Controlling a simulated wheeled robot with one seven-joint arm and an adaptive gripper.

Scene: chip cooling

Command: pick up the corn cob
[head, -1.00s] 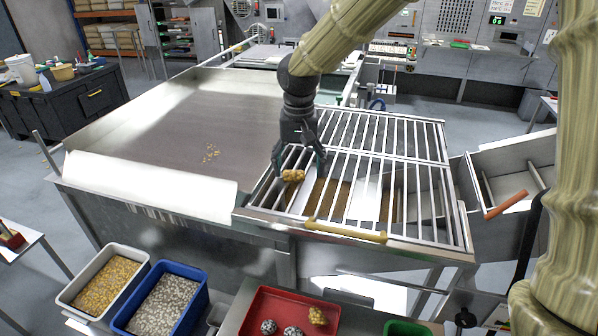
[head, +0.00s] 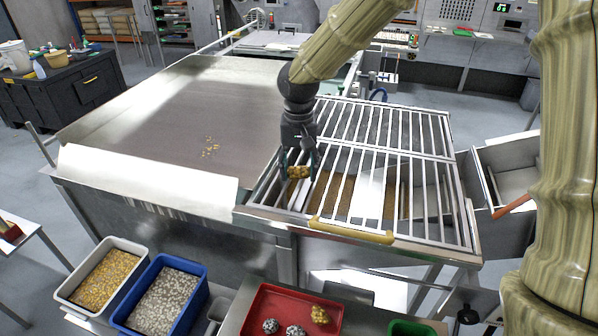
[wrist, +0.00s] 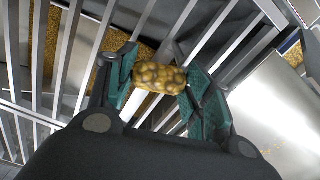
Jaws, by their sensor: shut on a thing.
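The corn cob (head: 299,172) is a short, lumpy golden-yellow piece. My gripper (head: 298,168) is shut on it and holds it over the left side of the metal grate. In the wrist view the corn cob (wrist: 160,78) lies crosswise between the two green finger pads of my gripper (wrist: 162,84). The pads press on its two ends. Grate bars and golden grain show behind it.
The slatted grate (head: 432,170) has a tan handle bar (head: 350,230) at its front. A flat metal table (head: 165,115) with a few scattered kernels is at left. In front stand a white bin (head: 62,292), a blue bin (head: 203,297) and a red tray (head: 262,292) holding several lumps.

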